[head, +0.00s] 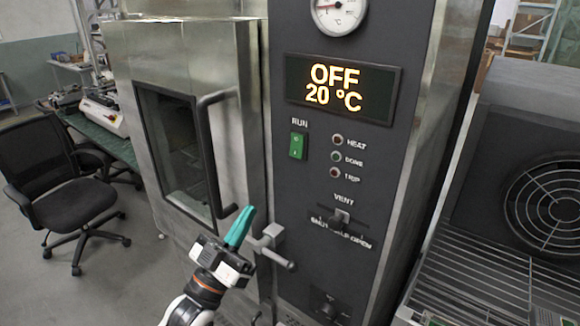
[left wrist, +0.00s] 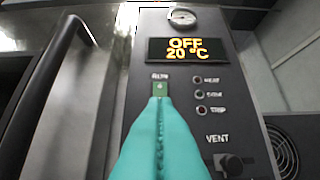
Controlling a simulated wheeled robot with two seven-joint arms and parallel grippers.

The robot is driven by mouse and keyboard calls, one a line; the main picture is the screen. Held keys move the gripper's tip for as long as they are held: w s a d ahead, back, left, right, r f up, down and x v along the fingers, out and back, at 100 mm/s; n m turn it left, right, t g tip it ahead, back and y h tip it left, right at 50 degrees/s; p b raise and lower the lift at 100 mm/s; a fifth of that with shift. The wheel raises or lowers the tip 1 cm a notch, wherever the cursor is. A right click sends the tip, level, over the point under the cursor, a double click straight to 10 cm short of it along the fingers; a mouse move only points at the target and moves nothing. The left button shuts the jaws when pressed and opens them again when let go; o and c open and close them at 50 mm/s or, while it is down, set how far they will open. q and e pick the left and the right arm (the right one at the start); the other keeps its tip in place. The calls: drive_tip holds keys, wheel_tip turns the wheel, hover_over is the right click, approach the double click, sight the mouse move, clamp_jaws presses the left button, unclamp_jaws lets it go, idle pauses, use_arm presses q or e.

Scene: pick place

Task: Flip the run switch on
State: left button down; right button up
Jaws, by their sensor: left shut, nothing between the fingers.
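The green run switch (head: 298,145) sits under the RUN label on the dark control panel (head: 290,213). In the left wrist view the switch (left wrist: 160,89) shows just above my fingertips, its lower part hidden by them. The display (head: 338,87) above it reads OFF and 20 °C. My left gripper (head: 241,226) has teal fingers, shut and empty, below and left of the switch and apart from it in the head view. The fingers (left wrist: 160,110) point up the panel in the left wrist view. My right gripper is not in view.
A long door handle (head: 213,150) and a latch lever (head: 272,245) stand out left of the panel near my left gripper. A vent slider (head: 341,217) and lamps (head: 337,156) are on the panel. A chair (head: 68,190) stands at left, a fan unit (head: 540,200) at right.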

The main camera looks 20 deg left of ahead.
sight(295, 149)
use_arm(q)
drive_tip(key=p+x, duration=0.2)
drive_tip(key=x, duration=0.2)
drive_tip(key=f+p+x, duration=0.1)
drive_tip(key=p+x, duration=0.1)
drive_tip(key=x, duration=0.2)
drive_tip(key=w+p+x, duration=0.1)
drive_tip(key=p+x, duration=0.1)
drive_tip(key=x, duration=0.2)
drive_tip(key=shift+w+d+f, duration=0.15)
drive_tip(key=shift+w+f, duration=0.05)
drive_tip(key=shift+f, duration=0.05)
drive_tip(key=shift+w+d+f, duration=0.2)
drive_tip(key=shift+w, duration=0.3)
